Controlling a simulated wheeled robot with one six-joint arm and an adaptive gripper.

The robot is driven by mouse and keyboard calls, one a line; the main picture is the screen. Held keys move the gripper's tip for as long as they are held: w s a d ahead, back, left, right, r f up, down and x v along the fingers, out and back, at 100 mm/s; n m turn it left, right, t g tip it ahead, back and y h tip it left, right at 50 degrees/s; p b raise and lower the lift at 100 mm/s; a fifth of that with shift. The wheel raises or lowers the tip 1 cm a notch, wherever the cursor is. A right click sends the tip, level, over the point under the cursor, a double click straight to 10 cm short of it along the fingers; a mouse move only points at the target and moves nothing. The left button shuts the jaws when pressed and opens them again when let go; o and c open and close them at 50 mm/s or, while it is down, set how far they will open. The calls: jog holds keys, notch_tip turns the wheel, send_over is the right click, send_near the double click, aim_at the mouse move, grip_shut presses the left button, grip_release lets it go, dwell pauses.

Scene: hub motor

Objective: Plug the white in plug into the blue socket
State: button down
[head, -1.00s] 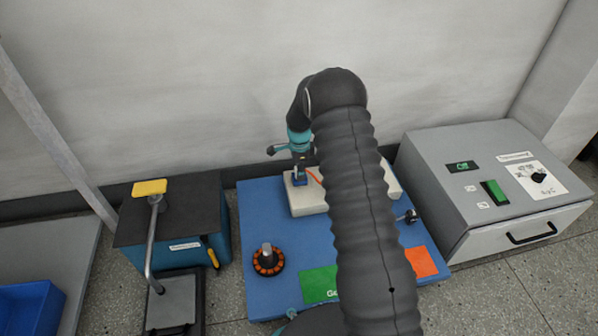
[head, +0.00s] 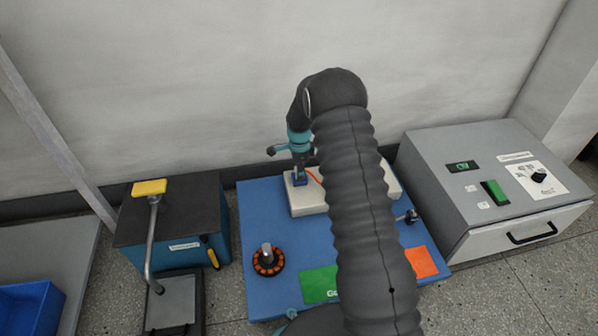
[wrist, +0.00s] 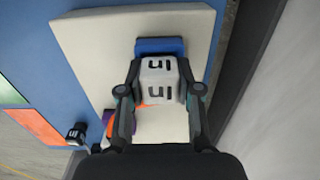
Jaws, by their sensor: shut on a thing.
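The white plug (wrist: 160,78), marked "In", is held between the two fingers of my gripper (wrist: 160,92) in the wrist view. The blue socket (wrist: 160,46) shows just beyond the plug on the cream block (wrist: 90,55). The plug overlaps its near edge, and I cannot tell whether it is inserted. In the head view my gripper (head: 299,170) points down over the left part of the cream block (head: 304,207), at the blue socket (head: 300,181). The plug cannot be made out there.
An orange cable (head: 315,176) runs beside my gripper. The blue board (head: 261,215) holds a motor stator (head: 268,260), a green patch (head: 319,284) and an orange patch (head: 421,262). A grey control box (head: 480,165) stands right; a wall is close behind.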

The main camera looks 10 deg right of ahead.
jog(key=shift+s+f, duration=0.1)
jog(key=shift+f, duration=0.05)
jog(key=c, duration=0.7)
grip_release()
notch_tip(320, 180, up, 12)
dwell(0.3)
